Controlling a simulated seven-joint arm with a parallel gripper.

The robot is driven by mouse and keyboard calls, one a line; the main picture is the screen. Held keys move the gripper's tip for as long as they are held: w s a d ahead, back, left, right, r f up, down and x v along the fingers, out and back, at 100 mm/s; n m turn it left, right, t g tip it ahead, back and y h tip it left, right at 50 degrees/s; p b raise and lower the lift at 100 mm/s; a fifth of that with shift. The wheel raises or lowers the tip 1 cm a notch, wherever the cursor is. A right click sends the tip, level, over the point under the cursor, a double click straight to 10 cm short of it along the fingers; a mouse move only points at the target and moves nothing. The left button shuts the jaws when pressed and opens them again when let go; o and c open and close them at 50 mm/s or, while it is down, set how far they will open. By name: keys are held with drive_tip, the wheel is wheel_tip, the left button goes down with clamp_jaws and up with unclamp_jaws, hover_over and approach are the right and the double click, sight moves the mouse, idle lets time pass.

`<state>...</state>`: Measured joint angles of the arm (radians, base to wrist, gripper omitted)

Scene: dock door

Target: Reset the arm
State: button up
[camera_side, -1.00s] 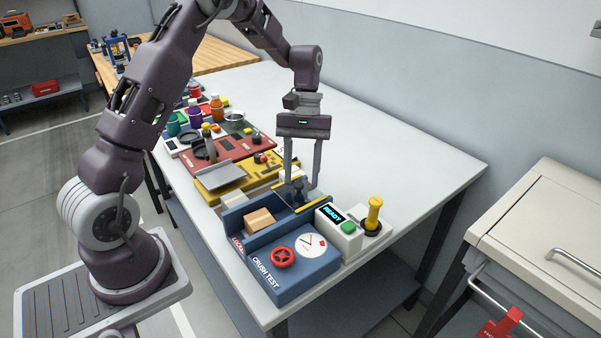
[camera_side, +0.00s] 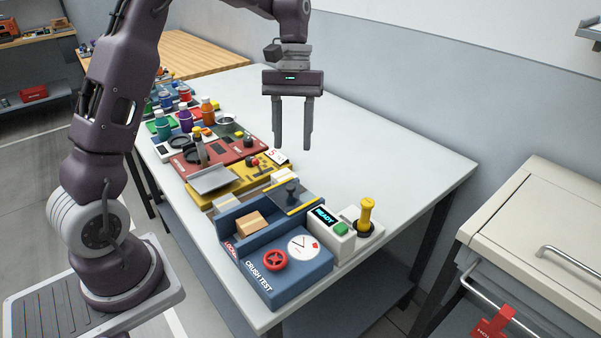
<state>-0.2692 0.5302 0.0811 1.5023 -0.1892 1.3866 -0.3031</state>
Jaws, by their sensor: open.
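My gripper (camera_side: 292,146) is open and empty. It hangs with its fingers pointing down, raised above the white table (camera_side: 388,160), behind the dark knob (camera_side: 292,190) in the picture and apart from it. The knob stands on a dark panel with a yellow edge, at the back of the blue crush test station (camera_side: 285,282). My arm arches up from its base at the left, and its top runs out of the picture.
A cardboard-coloured block (camera_side: 249,222) sits in the blue station. A READY box (camera_side: 331,237) with a green button and a yellow handle (camera_side: 366,216) stand beside it. Yellow (camera_side: 240,187) and red stations and several bottles line the table's left. The right side is clear.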

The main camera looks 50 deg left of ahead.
drive_tip(key=s+d+r+m+t+y, duration=0.1)
drive_tip(key=s+d+r+m+t, duration=0.1)
drive_tip(key=s+d+r, duration=0.3)
drive_tip(key=s+d+r+m+t+y, duration=0.1)
drive_tip(key=s+d+r+m+t, duration=0.2)
drive_tip(key=s, duration=0.5)
drive_tip(key=s+f+m+t, duration=0.1)
drive_tip(key=s+m+t, duration=0.2)
drive_tip(key=s, duration=0.6)
drive_tip(key=shift+s+d+f+y, duration=0.2)
drive_tip(key=shift+s+y, duration=0.1)
